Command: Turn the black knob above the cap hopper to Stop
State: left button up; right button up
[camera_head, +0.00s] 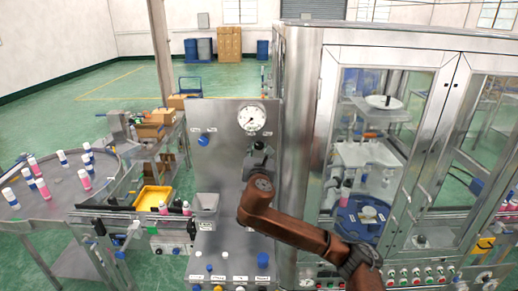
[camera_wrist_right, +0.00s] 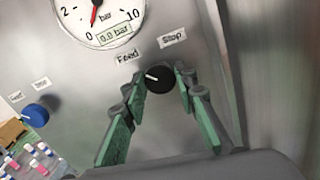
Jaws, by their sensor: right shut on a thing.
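The black knob (camera_wrist_right: 159,80) sits on the steel panel below the gauge, between the labels Feed (camera_wrist_right: 127,57) and Stop (camera_wrist_right: 173,38). Its white mark points up and left, toward the Feed side. My right gripper (camera_wrist_right: 157,90) has its green-padded fingers on both sides of the knob and is shut on it. In the head view my right gripper (camera_head: 260,152) is at the panel just under the gauge and hides the knob. A grey hopper (camera_head: 206,203) is on the panel, lower left of the gripper. My left gripper is not in view.
The round gauge (camera_head: 251,118) above reads 0.0 bar. A blue knob (camera_head: 203,140) is left on the panel. A steel cabinet with glass doors (camera_head: 300,120) stands close on the right. A round table with bottles (camera_head: 55,218) is at the left.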

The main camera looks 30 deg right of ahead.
jog(key=shift+m, duration=0.6)
jog(key=shift+m+p, duration=0.4)
jog(key=shift+m, duration=0.7)
jog(key=m, duration=1)
jog(key=shift+f+p, duration=0.1)
jog(key=shift+p, duration=0.2)
jog(key=shift+m, duration=2.2)
jog(key=o, duration=1.2)
jog(key=shift+c, duration=0.2)
